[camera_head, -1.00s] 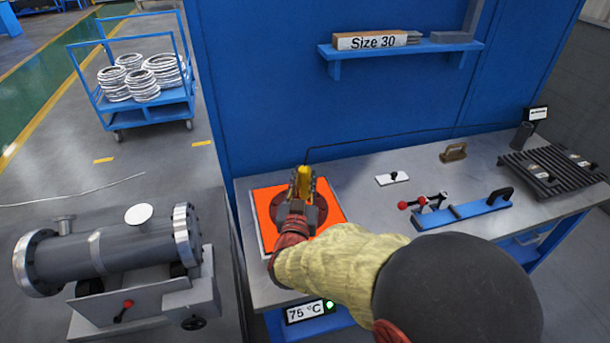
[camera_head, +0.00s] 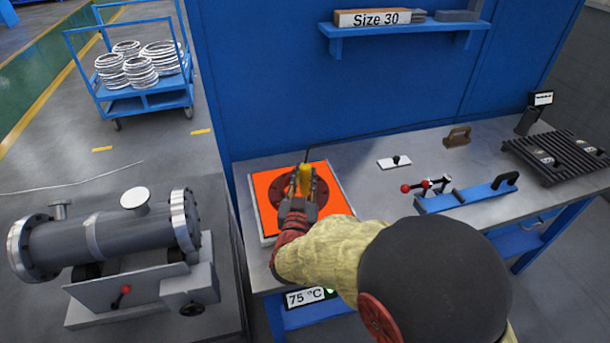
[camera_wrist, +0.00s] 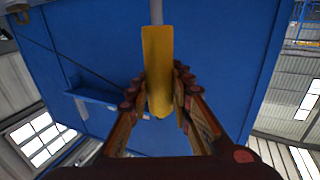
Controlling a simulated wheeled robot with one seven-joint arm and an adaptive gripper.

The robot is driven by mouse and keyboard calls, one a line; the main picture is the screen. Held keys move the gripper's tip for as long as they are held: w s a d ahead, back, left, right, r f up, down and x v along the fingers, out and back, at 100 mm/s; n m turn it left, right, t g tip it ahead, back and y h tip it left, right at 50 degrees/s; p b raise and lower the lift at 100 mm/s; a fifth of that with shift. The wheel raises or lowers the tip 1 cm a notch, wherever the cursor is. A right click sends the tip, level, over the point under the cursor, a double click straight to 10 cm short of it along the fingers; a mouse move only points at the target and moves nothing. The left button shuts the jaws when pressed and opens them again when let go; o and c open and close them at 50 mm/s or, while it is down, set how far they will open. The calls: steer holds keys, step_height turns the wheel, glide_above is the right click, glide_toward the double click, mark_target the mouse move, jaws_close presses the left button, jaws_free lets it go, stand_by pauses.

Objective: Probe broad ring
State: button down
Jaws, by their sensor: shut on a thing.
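My gripper (camera_head: 303,194) is shut on a yellow-handled probe (camera_head: 304,176), above a dark round ring (camera_head: 284,188) on an orange hot plate (camera_head: 265,222). The gripper and probe cover part of the ring. I cannot tell whether the probe tip touches it. In the wrist view, the yellow handle (camera_wrist: 157,75) sits between my two fingers (camera_wrist: 158,105), with a pale rod at its upper end. A display under the bench edge reads 75 °C (camera_head: 305,298).
A grey flanged shell (camera_head: 125,235) is at left. A blue cart (camera_head: 150,103) holds metal rings behind.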

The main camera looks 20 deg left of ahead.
mark_target(305, 165)
steer(key=shift+f+b, duration=0.55)
steer(key=shift+f, duration=0.15)
stand_by(0.6)
steer(key=shift+r, duration=0.1)
stand_by(0.8)
steer(key=shift+r+p, duration=2.25)
steer(key=shift+r, duration=1.2)
steer(key=shift+s+f, duration=0.1)
